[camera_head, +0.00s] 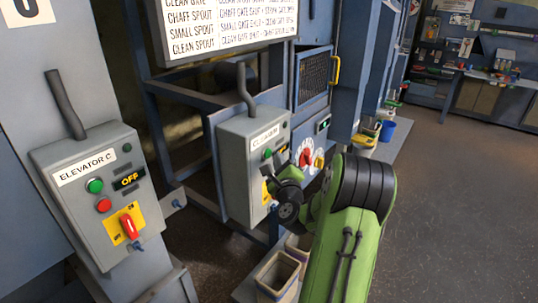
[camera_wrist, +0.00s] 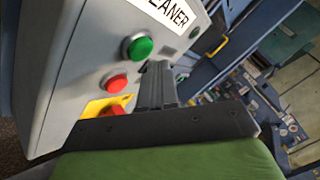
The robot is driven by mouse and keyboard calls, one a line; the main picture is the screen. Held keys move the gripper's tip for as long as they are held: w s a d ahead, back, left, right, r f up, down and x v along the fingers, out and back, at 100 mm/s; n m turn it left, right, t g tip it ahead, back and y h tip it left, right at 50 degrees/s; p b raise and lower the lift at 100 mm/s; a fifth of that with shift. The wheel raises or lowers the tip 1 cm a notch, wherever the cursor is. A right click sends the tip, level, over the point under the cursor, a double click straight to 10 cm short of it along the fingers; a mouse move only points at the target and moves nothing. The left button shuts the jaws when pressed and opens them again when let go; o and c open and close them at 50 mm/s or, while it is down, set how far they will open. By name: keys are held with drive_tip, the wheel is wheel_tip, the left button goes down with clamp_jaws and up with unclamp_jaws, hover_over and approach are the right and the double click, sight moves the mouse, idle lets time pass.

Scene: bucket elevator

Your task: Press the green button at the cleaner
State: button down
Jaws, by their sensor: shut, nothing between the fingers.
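The cleaner's grey control box (camera_head: 238,170) stands mid-picture in the head view, its label partly readable. Its green button (camera_head: 267,153) shows on the front face. In the wrist view the box (camera_wrist: 75,65) fills the left side, with the green button (camera_wrist: 139,47) under the "EANER" label. My gripper (camera_wrist: 158,68) is shut and empty. In that picture its tips appear just right of and below the green button; I see no overlap with it, and cannot tell the depth gap. In the head view my wrist is in front of the box's lower right and hides part of its face.
The cleaner box also has a red button (camera_wrist: 117,81) and a red switch (camera_wrist: 115,109) on a yellow plate. The Elevator C box (camera_head: 95,190), with its own green button (camera_head: 95,185), is at left. Blue framework surrounds the boxes. Open floor (camera_head: 460,210) lies right.

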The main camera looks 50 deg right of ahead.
drive_tip(key=shift+w, duration=0.1)
idle(0.5)
drive_tip(key=shift+w+p, duration=0.35)
drive_tip(key=shift+p, duration=0.1)
drive_tip(key=shift+w+a+p, duration=0.1)
drive_tip(key=shift+w+p, duration=0.4)
drive_tip(key=shift+p, duration=0.1)
idle(0.3)
drive_tip(key=shift+s, duration=0.1)
drive_tip(key=shift+s+b, duration=0.8)
drive_tip(key=shift+b, duration=0.15)
